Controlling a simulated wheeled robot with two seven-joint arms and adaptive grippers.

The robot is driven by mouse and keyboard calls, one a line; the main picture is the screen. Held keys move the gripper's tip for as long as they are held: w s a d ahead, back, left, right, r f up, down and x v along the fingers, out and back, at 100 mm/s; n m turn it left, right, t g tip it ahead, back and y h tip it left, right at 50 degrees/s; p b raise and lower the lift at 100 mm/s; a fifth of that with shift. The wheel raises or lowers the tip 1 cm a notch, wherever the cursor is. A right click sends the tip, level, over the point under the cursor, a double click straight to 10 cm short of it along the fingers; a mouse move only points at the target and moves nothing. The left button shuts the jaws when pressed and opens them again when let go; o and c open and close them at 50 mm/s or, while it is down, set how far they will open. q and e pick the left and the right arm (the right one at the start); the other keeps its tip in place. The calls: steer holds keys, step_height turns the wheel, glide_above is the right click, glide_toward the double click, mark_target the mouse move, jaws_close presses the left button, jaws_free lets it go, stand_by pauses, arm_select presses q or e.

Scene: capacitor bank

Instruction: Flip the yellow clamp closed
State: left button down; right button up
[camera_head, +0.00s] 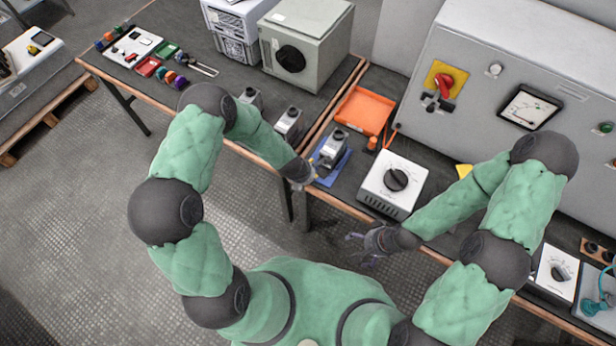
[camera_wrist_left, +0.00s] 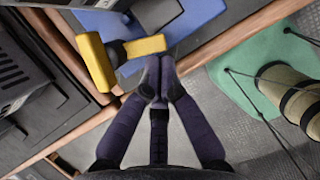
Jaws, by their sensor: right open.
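The yellow clamp shows in the left wrist view as a yellow block (camera_wrist_left: 95,62) and a yellow bar (camera_wrist_left: 146,46) with a dark part between them, at the blue mat's edge. In the head view my left gripper (camera_head: 306,184) mostly hides it. In the left wrist view my left gripper's (camera_wrist_left: 158,74) fingertips are together, just below the yellow bar; I cannot tell whether they touch it. Nothing shows between them. My right gripper (camera_head: 364,250) is open and empty in front of the bench, below the white dial box.
A grey and black device (camera_head: 333,148) stands on the blue mat (camera_head: 330,172). An orange tray (camera_head: 364,110) lies behind it. The white dial box (camera_head: 392,186) stands to the right, with a grey panel cabinet (camera_head: 500,80) behind. The floor in front is clear.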

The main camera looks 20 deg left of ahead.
arm_select(q)
steer(key=shift+w+d+n, duration=0.15)
steer(key=shift+d+n, duration=0.1)
steer(key=shift+n, duration=0.25)
arm_select(e)
steer(key=shift+f, duration=0.15)
arm_select(q)
steer(key=shift+w+d+b, duration=0.15)
steer(key=shift+d+b, duration=0.15)
arm_select(e)
steer(key=shift+f, duration=0.15)
stand_by(1.2)
arm_select(q)
steer(key=shift+a, duration=0.1)
stand_by(0.5)
